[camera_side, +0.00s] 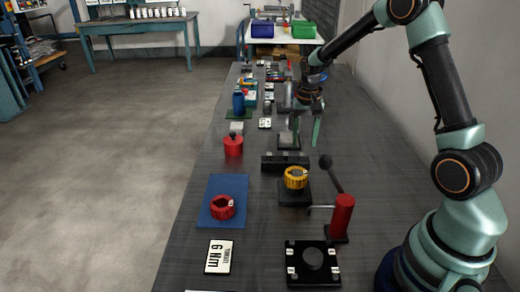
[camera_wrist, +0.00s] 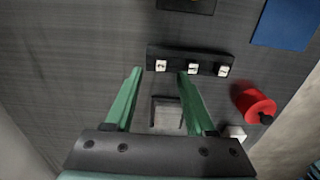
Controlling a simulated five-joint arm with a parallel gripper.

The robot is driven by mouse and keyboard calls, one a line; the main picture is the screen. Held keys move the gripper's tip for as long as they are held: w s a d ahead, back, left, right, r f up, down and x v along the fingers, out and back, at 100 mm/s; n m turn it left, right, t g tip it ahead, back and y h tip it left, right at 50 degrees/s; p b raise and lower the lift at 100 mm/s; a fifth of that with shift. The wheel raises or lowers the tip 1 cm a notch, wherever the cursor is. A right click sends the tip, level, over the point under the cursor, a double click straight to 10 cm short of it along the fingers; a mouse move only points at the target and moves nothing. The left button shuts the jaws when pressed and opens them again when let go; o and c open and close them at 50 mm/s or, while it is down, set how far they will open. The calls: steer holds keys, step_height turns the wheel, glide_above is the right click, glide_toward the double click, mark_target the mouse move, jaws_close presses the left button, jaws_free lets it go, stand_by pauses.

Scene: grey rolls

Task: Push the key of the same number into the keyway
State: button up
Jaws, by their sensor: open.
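My gripper (camera_side: 306,134) is open and points down above the bench. In the wrist view its two green fingers (camera_wrist: 161,74) stand apart, with a grey block-like piece (camera_wrist: 166,117) showing between and below them. In the side view this piece (camera_side: 288,138) stands partly behind the fingers; I cannot tell whether they touch it. A long black bar with three white number tags (camera_wrist: 193,61) lies just beyond the fingertips. It also shows in the side view (camera_side: 285,162). The tag numbers are too small to read. I cannot make out which part is the key or the keyway.
Nearer are a blue mat (camera_side: 210,185) with a red ring (camera_side: 222,207), a yellow knob (camera_side: 296,178), a red lever post (camera_side: 341,216) and a black plate (camera_side: 312,278).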

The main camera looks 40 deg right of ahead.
mark_target(302, 155)
steer(key=shift+w+f, duration=0.1)
steer(key=shift+f, duration=2.25)
jaws_close()
steer(key=shift+r, duration=0.1)
step_height(302, 155, up, 19)
steer(key=s+a+f, duration=0.2)
steer(key=a, duration=0.4)
steer(key=s+a+f, duration=0.2)
steer(key=s+a, duration=0.1)
steer(key=a, duration=0.2)
steer(key=shift+a+f, duration=0.35)
steer(key=shift+a, duration=0.05)
steer(key=shift+s, duration=0.1)
